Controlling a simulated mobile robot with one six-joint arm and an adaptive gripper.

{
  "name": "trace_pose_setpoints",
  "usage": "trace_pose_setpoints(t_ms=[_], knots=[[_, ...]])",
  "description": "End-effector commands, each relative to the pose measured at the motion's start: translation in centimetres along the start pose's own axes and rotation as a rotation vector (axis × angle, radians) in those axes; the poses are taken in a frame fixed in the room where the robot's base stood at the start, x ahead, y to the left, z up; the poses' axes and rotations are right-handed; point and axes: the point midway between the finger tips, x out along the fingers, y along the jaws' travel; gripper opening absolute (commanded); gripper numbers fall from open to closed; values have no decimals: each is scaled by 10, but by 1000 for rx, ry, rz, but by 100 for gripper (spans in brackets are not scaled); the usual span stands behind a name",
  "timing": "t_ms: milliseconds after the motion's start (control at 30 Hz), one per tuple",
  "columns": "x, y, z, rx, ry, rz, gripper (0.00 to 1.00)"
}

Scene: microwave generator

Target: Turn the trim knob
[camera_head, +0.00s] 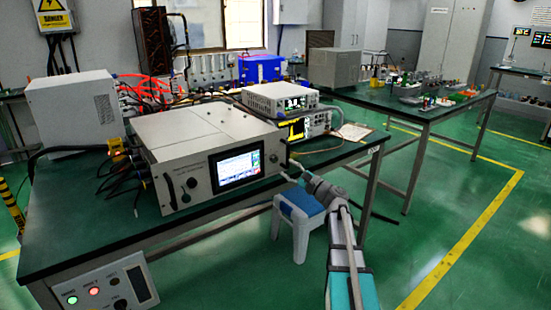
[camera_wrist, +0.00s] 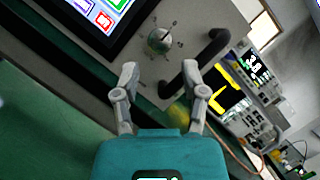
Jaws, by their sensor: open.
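A round silver-and-green knob (camera_wrist: 160,40) with tick marks around it sits on the generator's front panel, right of the screen, in the wrist view. I cannot read its label. My gripper (camera_wrist: 161,72) is open, its two fingers apart and empty, just short of the knob and pointing at the panel. A dark bar handle (camera_wrist: 208,62) stands beside the knob, close to the right fingertip. In the head view the generator (camera_head: 205,150) sits on the bench and my gripper (camera_head: 288,171) is at the right end of its front panel. The knob is small there.
The generator's lit screen (camera_head: 237,166) is left of the knob. Stacked instruments (camera_head: 285,105) stand behind on the green bench (camera_head: 90,225). A blue-topped stool (camera_head: 300,207) is under my arm. A control box (camera_head: 105,290) with buttons hangs at the bench front. Floor to the right is clear.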

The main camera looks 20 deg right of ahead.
Motion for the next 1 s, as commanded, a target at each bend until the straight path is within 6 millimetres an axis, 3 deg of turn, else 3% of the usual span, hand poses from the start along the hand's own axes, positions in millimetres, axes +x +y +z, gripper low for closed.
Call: trace_pose_setpoints(t_ms=[100,400,900,1000], knots=[[21,-2,0,1,-1,1,56],[55,-1,0,0,-1,0,56],[63,0,0,0,0,0,56],[63,0,0,0,0,0,37]])
